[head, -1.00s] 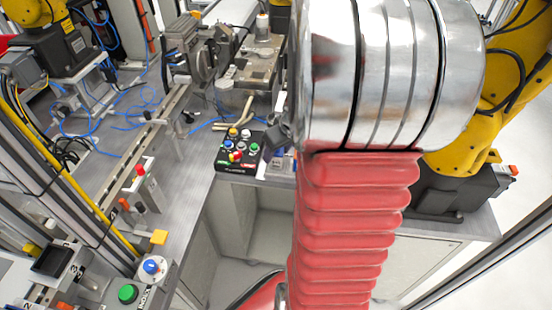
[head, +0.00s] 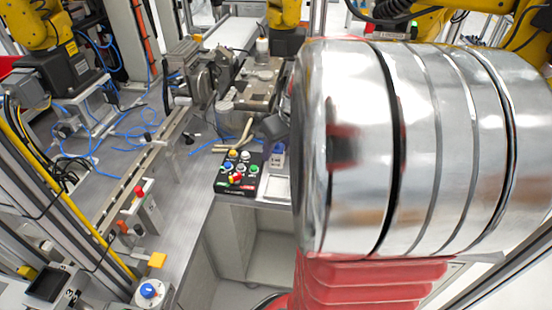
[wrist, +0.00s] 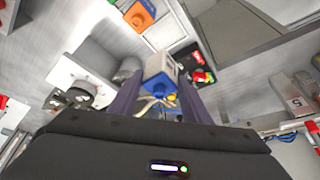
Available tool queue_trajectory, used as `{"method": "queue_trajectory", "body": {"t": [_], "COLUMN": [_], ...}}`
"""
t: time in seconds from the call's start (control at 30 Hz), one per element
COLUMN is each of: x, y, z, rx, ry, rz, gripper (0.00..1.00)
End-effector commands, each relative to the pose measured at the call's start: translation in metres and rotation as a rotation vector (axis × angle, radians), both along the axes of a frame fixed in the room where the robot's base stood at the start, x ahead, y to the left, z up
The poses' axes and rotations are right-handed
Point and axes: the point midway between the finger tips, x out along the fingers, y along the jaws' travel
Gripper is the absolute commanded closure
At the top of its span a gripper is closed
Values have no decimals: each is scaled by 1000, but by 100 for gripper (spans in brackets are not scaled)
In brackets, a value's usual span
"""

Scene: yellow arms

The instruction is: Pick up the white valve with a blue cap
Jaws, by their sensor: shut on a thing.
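The white valve with a blue cap (wrist: 160,78) is between the two dark fingers of my gripper (wrist: 158,88) in the wrist view. The gripper is shut on it, and the blue cap faces the wrist camera. In the head view, a small white and blue piece, which looks like the same valve (head: 277,155), shows just left of my large silver arm link. It is below a dark grey part that looks like my gripper (head: 273,128). My arm hides most of that area.
A black button panel (head: 238,174) sits left of the valve, with a pale square tray (head: 277,189) beside it. Grey machinery (head: 250,85) stands behind. A rail (head: 135,175) runs along the left bench. Yellow arms stand at the back left (head: 37,25) and back right.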

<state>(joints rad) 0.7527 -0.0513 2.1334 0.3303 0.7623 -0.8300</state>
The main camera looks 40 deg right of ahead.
Motion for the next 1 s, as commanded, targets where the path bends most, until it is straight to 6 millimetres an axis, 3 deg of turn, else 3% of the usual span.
{"method": "queue_trajectory", "body": {"t": [0.67,0.87,1.0], "x": [1,16,38], "y": [-1,-11,-26], "z": [3,11,23], "rx": [0,1,2], "ry": [0,-2,-3], "rz": [0,3,7], "gripper": [84,84,84]}}
